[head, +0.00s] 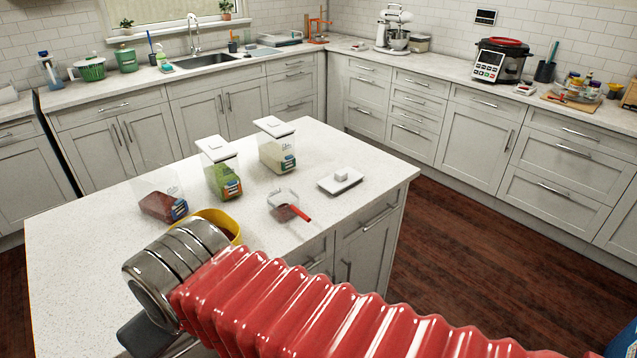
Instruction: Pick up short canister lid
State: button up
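A white square lid (340,181) with a small raised knob lies flat on the right part of the island counter, apart from the canisters. A clear canister (161,203) with dark red contents stands at the left without a lid. A canister with green contents (223,179) and one with pale contents (277,154) stand behind, each with a white lid on top. My red ribbed arm crosses the lower foreground, ending in a metal joint at the left. My gripper's fingers do not show, so I cannot see what they hold.
A clear scoop with a red handle (293,211) lies on the island (80,240) left of the lid. A yellow-rimmed bowl (221,221) is partly hidden behind my arm. Bare counter surrounds the lid; the island's right edge is near it.

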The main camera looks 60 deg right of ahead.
aim_at(329, 184)
jog(key=u, duration=1.5)
jog(key=k, duration=1.8)
jog(key=z, duration=1.45)
